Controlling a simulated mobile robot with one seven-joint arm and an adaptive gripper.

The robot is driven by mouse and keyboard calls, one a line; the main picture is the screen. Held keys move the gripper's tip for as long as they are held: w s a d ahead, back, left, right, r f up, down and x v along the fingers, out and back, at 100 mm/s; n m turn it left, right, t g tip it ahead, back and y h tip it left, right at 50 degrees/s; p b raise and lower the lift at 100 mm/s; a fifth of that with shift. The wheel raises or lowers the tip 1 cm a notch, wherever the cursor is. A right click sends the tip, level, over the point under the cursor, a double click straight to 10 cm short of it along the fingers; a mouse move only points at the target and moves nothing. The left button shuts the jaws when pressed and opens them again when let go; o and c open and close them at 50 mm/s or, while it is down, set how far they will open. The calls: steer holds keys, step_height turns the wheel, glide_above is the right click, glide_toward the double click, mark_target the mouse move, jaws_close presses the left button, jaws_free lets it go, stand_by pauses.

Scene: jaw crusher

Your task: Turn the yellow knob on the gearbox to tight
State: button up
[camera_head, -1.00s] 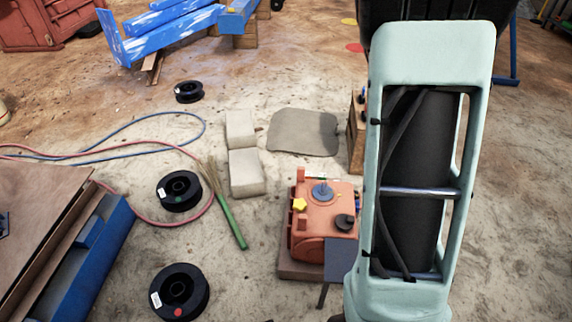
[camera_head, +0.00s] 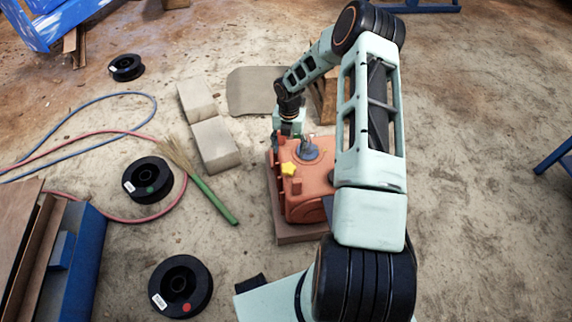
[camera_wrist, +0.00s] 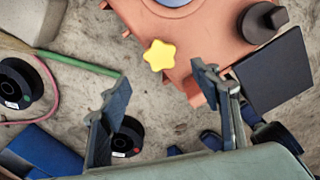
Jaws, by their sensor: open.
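The orange gearbox (camera_head: 312,190) sits on a low brown base on the floor, partly hidden by my arm in the head view. The yellow star-shaped knob (camera_head: 289,169) is on its left side. In the wrist view the yellow knob (camera_wrist: 159,55) shows at top centre, on the edge of the gearbox (camera_wrist: 205,32). My gripper (camera_wrist: 157,92) is open and empty there, its two fingers wide apart, with the knob ahead of the gap and not between the fingertips. In the head view my gripper (camera_head: 290,122) is at the gearbox's far end; its fingers are hard to make out.
A black knob (camera_wrist: 262,21) and a dark flat panel (camera_wrist: 273,72) are right of the yellow knob. Pale blocks (camera_head: 214,143), a green-handled broom (camera_head: 212,198), black spools (camera_head: 148,180) and hoses lie to the left.

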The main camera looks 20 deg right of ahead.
mark_target(288, 168)
step_height(288, 168, down, 10)
steer(key=b, duration=0.2)
steer(key=shift+f+b, duration=0.25)
steer(key=shift+b, duration=0.05)
steer(key=c, duration=1.2)
steer(key=shift+o, duration=0.2)
